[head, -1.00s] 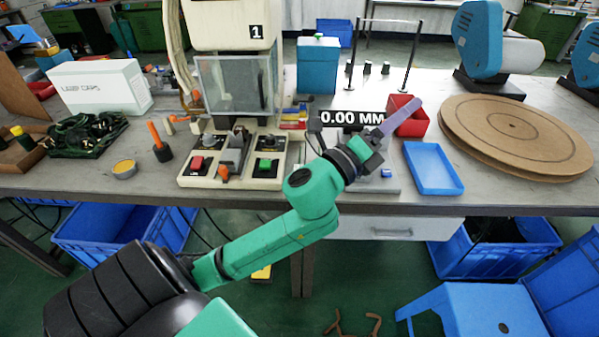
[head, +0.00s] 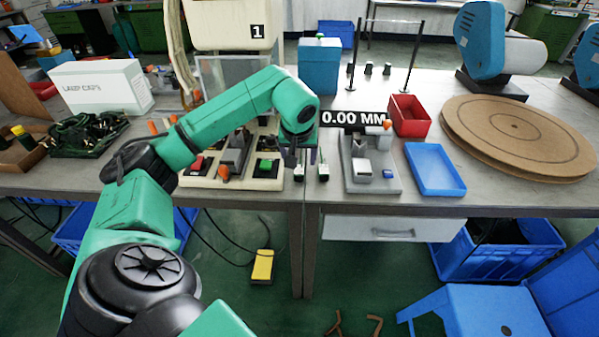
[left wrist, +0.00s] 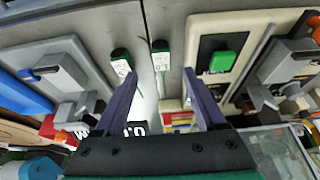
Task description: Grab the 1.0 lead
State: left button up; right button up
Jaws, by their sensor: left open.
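Two short green-and-black leads with white label tags lie side by side near the table's front edge. In the left wrist view, the label of the right one (left wrist: 161,61) looks like an upside-down 1.0. The other lead (left wrist: 121,66) has a label too small to read surely. In the head view, one lead (head: 299,174) is just below my left gripper, and the other lead (head: 323,173) is to its right. My left gripper (head: 302,158) is open, pointing down over the leads. In the wrist view its fingertips (left wrist: 160,78) straddle the 1.0 lead, with nothing held. My right gripper is not seen.
The moulding machine base (head: 265,183) with its green and red buttons stands close left of the leads. A grey gauge (head: 370,175) with a 0.00 MM display (head: 352,119) stands to the right. Beyond are a blue tray (head: 434,169) and a red bin (head: 409,116).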

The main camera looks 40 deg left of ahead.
aim_at(299, 172)
pick_arm(q)
jog(key=x, duration=0.7)
jog(key=shift+s+a+f+p, duration=0.1)
jog(key=shift+a+f+p, duration=0.1)
jog(key=shift+p, duration=0.1)
jog(key=shift+d, duration=0.1)
grip_shut()
jog(key=shift+r, duration=0.15)
